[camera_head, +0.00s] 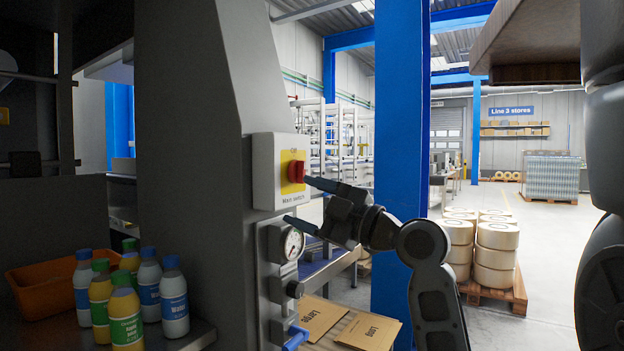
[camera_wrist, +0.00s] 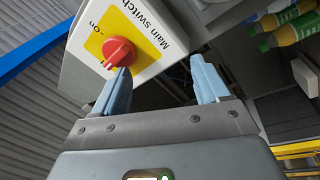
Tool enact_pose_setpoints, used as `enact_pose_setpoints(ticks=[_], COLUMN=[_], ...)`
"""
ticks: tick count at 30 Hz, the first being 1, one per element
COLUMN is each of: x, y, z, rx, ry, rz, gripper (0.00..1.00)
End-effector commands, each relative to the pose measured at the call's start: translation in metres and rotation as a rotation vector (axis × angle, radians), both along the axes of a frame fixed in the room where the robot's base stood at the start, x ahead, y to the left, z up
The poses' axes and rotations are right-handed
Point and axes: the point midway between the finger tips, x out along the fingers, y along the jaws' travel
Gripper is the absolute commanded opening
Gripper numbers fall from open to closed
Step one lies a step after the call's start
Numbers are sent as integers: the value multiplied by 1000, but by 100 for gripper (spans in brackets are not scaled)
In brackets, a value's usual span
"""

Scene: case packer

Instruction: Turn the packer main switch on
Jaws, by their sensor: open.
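The main switch is a white box with a yellow plate (camera_wrist: 94,40) and a red knob (camera_head: 296,171), mounted on the grey packer column. The knob also shows in the wrist view (camera_wrist: 118,50), beside an "On" mark. My gripper (camera_head: 304,202) is open and empty, in front of the box. In the wrist view one blue fingertip is at the knob's edge, and the other is apart, past the "Main switch" lettering. The knob is not between the fingers. Whether the near fingertip touches it is unclear.
A pressure gauge (camera_head: 292,243) sits just below the switch box, close to my lower finger. Several bottles (camera_head: 174,297) and an orange crate (camera_head: 42,291) stand on a shelf at left. Cardboard (camera_head: 368,332) lies below my arm. A blue post (camera_head: 401,110) rises behind it.

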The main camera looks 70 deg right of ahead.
Motion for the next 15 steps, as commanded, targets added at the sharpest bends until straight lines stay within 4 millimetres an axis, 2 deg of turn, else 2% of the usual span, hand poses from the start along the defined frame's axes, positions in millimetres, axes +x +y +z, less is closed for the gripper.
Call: enact_pose_setpoints(ticks=[1,6,12,15], x=[-11,-41,-65,-68], y=[-8,-22,-28,-28], z=[11,37,49,51], rx=[-71,-296,-455,-482], ry=[30,171,297,320], rz=[-13,-29,-36,-34], gripper=[74,74,74,74])
